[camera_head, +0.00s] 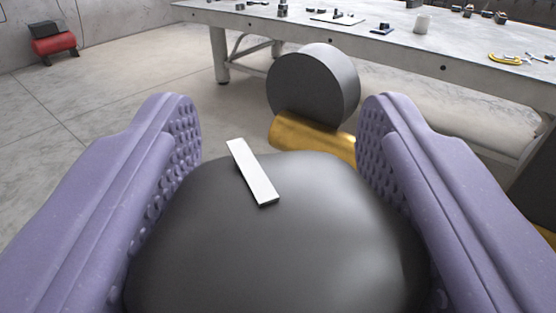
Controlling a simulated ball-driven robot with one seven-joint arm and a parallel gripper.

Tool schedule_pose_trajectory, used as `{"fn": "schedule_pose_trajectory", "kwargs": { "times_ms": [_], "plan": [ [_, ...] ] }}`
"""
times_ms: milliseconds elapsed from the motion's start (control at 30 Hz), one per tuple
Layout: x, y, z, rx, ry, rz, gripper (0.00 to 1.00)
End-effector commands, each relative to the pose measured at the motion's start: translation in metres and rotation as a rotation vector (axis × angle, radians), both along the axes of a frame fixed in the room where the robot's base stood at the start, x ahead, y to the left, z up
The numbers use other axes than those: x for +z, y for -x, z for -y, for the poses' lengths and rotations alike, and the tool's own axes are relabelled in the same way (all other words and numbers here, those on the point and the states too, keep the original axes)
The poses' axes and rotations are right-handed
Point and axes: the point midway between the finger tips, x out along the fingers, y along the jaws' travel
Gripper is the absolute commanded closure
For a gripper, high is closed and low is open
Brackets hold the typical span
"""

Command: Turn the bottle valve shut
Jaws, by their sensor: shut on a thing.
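A large dark grey rounded knob (290,240), which looks like the bottle valve's handle, fills the lower middle of the head camera view. A white bar-shaped mark (253,172) lies on its top, slanting from upper left to lower right. My gripper (278,130) has two purple padded fingers with dimpled inner faces, one on each side of the knob. The fingers are shut on the knob. Behind it are a brass-coloured valve body (310,137) and a grey round disc-shaped part (322,85). The bottle itself is not clearly visible.
A red machine (54,44) stands far left by the wall. The concrete floor at left is clear.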

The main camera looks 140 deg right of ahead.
Motion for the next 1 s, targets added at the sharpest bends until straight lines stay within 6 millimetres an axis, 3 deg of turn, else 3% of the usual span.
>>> {"fn": "schedule_pose_trajectory", "kwargs": {
  "times_ms": [100,133,200,233,1000],
  "plan": [
    [0.0069,-0.0009,0.0008,0.003,0.010,0.006,0.76],
    [0.0071,-0.0010,0.0009,0.003,0.010,0.006,0.41],
    [0.0075,-0.0009,0.0008,0.003,0.011,0.006,0.25],
    [0.0074,-0.0009,0.0008,0.003,0.011,0.006,0.21],
    [0.0048,-0.0007,0.0009,0.048,0.004,0.002,0.21]
  ]
}}
